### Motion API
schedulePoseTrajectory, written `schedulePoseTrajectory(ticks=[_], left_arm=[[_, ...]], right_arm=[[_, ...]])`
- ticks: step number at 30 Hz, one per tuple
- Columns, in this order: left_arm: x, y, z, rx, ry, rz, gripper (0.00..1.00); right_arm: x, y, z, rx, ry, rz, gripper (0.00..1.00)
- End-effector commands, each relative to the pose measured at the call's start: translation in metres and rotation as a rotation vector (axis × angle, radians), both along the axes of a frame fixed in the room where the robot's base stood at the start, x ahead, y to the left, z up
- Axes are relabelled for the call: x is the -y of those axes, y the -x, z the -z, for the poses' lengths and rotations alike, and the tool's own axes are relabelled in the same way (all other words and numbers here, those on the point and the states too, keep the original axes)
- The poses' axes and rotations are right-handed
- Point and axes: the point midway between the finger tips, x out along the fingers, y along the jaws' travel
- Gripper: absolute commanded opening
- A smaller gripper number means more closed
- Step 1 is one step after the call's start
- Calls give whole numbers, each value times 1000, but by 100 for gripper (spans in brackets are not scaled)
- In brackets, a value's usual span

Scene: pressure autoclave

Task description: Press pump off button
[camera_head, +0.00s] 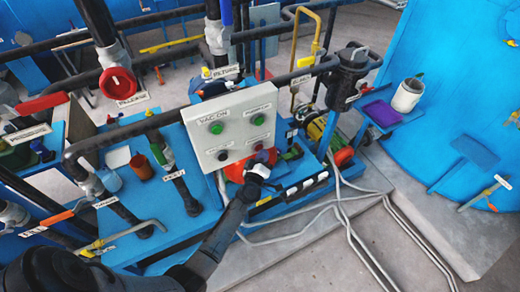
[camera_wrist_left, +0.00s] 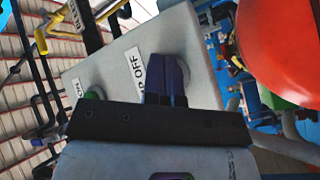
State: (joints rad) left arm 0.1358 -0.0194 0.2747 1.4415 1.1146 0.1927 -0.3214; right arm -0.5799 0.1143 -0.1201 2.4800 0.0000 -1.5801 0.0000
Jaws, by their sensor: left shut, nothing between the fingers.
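The white control panel (camera_head: 236,140) stands tilted in the middle of the head view. It has two green buttons (camera_head: 217,128) in its upper row and darker buttons in its lower row. The lower right button (camera_head: 258,147) is partly visible just above my left gripper (camera_head: 263,160). In the left wrist view, the shut, empty fingers (camera_wrist_left: 166,78) point at the panel face (camera_wrist_left: 190,45). They partly cover a label ending in "OFF" (camera_wrist_left: 135,66). The button behind the fingers is mostly hidden, and I cannot tell whether they touch it. My right gripper is not in view.
A red rounded part (camera_wrist_left: 285,45) is close on the right in the left wrist view. Black pipes (camera_head: 180,115) and a red-handled valve (camera_head: 118,83) stand left of the panel. A pump (camera_head: 320,130) is to its right. Grey floor (camera_head: 300,260) is open in front.

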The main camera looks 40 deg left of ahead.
Motion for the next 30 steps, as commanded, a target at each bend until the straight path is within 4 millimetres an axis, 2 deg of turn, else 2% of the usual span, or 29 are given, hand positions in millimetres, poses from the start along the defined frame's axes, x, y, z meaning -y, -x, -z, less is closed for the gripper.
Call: schedulePoseTrajectory(ticks=[16,30], left_arm=[[-2,0,0,1,0,-2,0],[14,5,0,-1,0,-1,0]], right_arm=[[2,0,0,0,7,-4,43],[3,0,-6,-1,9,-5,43]])
